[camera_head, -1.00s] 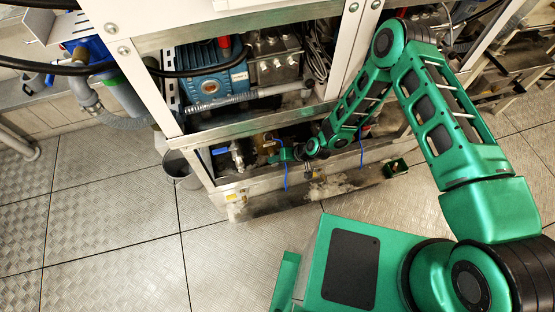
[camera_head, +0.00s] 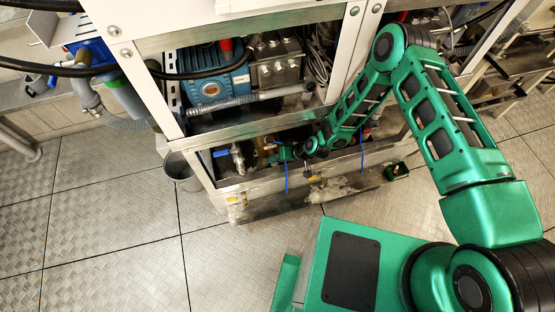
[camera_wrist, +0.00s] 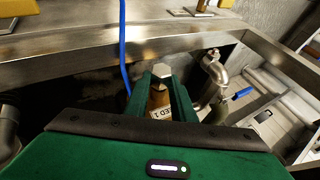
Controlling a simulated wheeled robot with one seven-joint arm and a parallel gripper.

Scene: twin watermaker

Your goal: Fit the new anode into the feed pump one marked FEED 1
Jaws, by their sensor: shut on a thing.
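My gripper (camera_wrist: 162,88) reaches into the low steel frame, and its two green fingers are closed on a grey hex-headed piece (camera_wrist: 162,71), apparently the anode. In the head view my gripper (camera_head: 285,152) is small and partly hidden among pump parts.
A steel frame rail (camera_wrist: 70,68) runs across in front of the gripper. A blue cable (camera_wrist: 124,45) hangs close to the left finger. A pipe with a blue-handled valve (camera_wrist: 242,93) stands to the right. A bucket (camera_head: 181,170) stands on the floor left of the frame.

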